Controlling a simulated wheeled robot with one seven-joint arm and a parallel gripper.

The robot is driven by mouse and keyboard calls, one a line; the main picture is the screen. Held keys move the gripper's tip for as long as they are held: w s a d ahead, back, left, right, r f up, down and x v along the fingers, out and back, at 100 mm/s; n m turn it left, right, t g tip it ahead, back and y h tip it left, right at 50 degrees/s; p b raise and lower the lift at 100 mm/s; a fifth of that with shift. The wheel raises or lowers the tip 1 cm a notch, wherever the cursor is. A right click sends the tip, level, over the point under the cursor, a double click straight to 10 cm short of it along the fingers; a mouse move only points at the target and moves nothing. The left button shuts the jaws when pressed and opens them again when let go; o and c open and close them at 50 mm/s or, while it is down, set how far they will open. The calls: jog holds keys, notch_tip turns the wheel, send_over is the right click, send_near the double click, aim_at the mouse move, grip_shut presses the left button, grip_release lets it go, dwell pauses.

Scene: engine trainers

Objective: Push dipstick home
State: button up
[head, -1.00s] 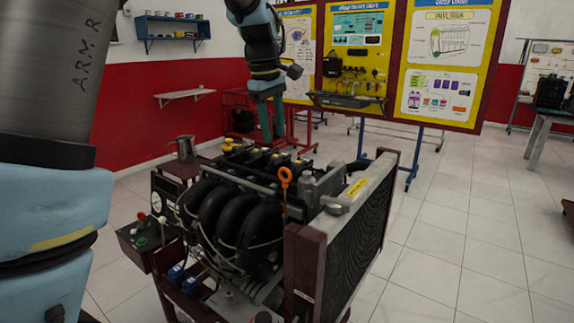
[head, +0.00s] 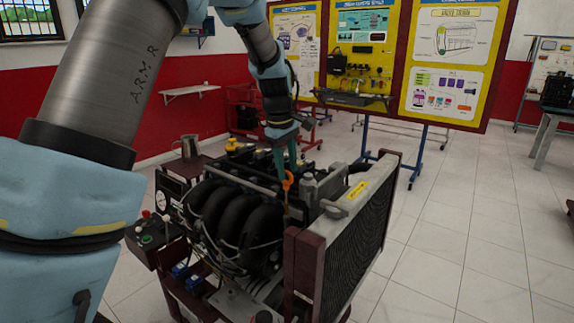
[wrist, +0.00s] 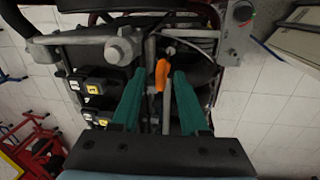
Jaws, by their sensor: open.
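The dipstick (head: 288,181) has an orange looped handle and stands upright at the front of the engine (head: 235,205), beside the black intake pipes. The wrist view shows its orange handle (wrist: 161,75) between the two green fingers, with a gap on each side. My gripper (head: 286,170) is open above and around the handle; it also shows in the wrist view (wrist: 157,90). The lower part of the dipstick is partly hidden among the engine parts, so I cannot tell how deep it sits.
A radiator (head: 345,235) in a brown frame stands at the right of the engine. A control box (head: 150,235) with coloured buttons is at the left. A metal jug (head: 188,147) stands behind. Yellow display boards (head: 355,60) stand at the back. The tiled floor at right is mostly open.

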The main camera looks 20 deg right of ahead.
jog(key=shift+c, duration=0.2)
grip_shut()
dwell(1.2)
